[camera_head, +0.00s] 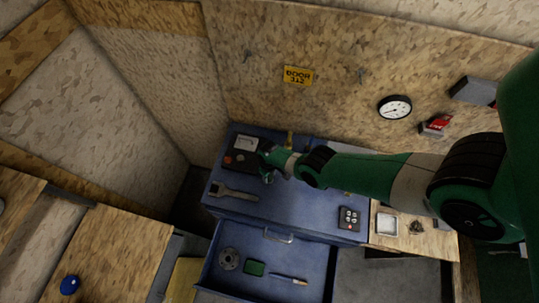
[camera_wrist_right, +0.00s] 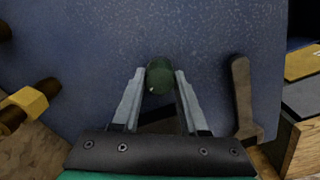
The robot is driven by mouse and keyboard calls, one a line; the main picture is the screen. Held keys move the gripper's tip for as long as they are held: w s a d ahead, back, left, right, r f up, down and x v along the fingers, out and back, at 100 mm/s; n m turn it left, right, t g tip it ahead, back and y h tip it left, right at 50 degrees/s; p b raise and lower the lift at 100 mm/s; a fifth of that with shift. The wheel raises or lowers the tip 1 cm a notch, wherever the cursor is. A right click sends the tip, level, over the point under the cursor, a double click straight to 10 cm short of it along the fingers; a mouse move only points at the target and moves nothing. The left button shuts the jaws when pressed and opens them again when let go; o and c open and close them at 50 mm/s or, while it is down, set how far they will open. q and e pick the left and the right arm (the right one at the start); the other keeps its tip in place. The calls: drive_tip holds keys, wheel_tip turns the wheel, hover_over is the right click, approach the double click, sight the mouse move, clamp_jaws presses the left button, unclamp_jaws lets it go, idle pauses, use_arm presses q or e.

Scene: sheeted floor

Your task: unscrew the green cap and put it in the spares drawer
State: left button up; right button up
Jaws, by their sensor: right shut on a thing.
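My right gripper (camera_head: 266,172) reaches in from the right over the blue cabinet top (camera_head: 290,207). In the right wrist view its two grey fingers (camera_wrist_right: 160,80) are shut on the dark green cap (camera_wrist_right: 159,76), one on each side. Whether the cap sits on a thread or is clear of it cannot be told, as what lies under it is hidden. An open blue drawer (camera_head: 300,258) sticks out at the cabinet's front. It holds a grey disc (camera_head: 229,258), a green block (camera_head: 254,267) and a screwdriver (camera_head: 289,279). My left gripper is not in view.
A wrench (camera_head: 233,192) lies on the cabinet top, also seen in the right wrist view (camera_wrist_right: 242,98). A dark panel box (camera_head: 242,152) stands behind it, and a small button box (camera_head: 348,218) sits at the right. A brass fitting (camera_wrist_right: 28,104) is left of the gripper in the wrist view.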

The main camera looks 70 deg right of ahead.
clamp_jaws()
drive_tip(key=n, duration=1.4)
drive_tip(key=shift+n, duration=0.4)
drive_tip(key=n, duration=0.4)
drive_tip(key=shift+n, duration=0.4)
drive_tip(key=o, duration=1.2)
unclamp_jaws()
drive_tip(key=shift+c, duration=1)
drive_tip(key=shift+m, duration=0.3)
